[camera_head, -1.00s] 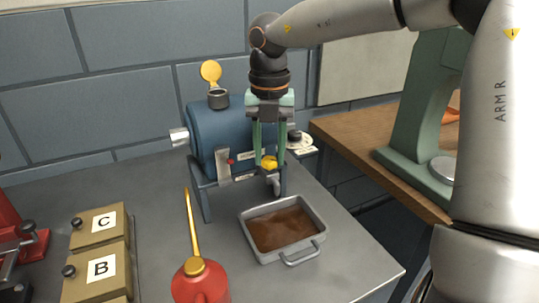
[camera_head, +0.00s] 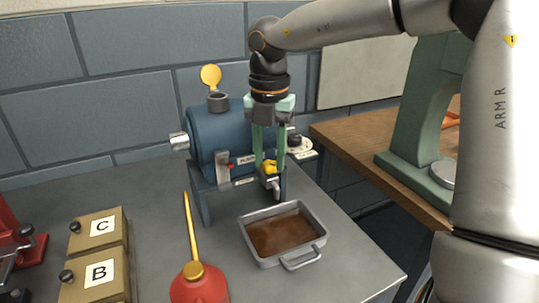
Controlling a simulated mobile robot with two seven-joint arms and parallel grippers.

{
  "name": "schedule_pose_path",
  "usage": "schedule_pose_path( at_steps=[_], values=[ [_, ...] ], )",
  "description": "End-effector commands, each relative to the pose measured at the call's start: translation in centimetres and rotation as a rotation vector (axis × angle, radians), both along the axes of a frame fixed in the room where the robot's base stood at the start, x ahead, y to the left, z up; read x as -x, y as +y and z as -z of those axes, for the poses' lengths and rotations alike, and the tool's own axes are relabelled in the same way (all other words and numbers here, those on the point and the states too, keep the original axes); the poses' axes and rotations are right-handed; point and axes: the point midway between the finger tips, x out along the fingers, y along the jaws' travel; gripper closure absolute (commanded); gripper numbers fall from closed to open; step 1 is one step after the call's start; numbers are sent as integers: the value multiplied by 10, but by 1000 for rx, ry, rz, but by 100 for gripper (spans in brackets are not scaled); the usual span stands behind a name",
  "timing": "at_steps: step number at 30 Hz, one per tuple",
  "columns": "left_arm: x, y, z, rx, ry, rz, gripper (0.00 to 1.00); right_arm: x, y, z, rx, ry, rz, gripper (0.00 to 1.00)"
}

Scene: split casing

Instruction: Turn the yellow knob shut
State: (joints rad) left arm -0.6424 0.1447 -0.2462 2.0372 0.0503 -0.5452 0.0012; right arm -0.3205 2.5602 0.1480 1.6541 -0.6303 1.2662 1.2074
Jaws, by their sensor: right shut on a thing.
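The yellow knob (camera_head: 270,167) sits low on the front of the blue casing (camera_head: 216,137), above a small grey spout. My right gripper (camera_head: 270,170) reaches down from above with its green fingers on either side of the knob, shut on it. The fingers hide part of the knob. A grey drip tray (camera_head: 320,236) holding brown liquid stands on the bench below the spout. My left gripper does not show.
A red oil can (camera_head: 200,284) with a long yellow spout stands in front. Boxes marked C (camera_head: 100,228) and B (camera_head: 98,273) and red equipment (camera_head: 14,245) are at the left. A green machine (camera_head: 422,125) stands on the wooden bench (camera_head: 350,140) at right. The casing's yellow filler cap (camera_head: 211,76) is open.

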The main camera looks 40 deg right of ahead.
Motion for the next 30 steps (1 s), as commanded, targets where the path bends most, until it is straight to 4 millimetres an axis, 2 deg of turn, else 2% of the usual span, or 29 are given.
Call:
schedule_pose_path(
  at_steps=[1, 4, 14, 17, 24, 30],
  values=[
    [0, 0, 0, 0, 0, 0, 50, 1, 1, 0, -2, 3, 0, 60],
    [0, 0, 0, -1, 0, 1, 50, 1, 0, 0, -2, 3, -1, 49],
    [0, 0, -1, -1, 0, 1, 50, 0, 0, -5, -1, -1, -1, 48],
    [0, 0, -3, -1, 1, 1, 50, -1, 0, -18, -1, -3, 0, 48],
    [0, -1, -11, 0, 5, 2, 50, -1, 0, -70, -2, -3, 0, 48],
    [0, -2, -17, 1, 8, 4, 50, 0, 0, -107, -2, -1, -1, 48]
  ],
)
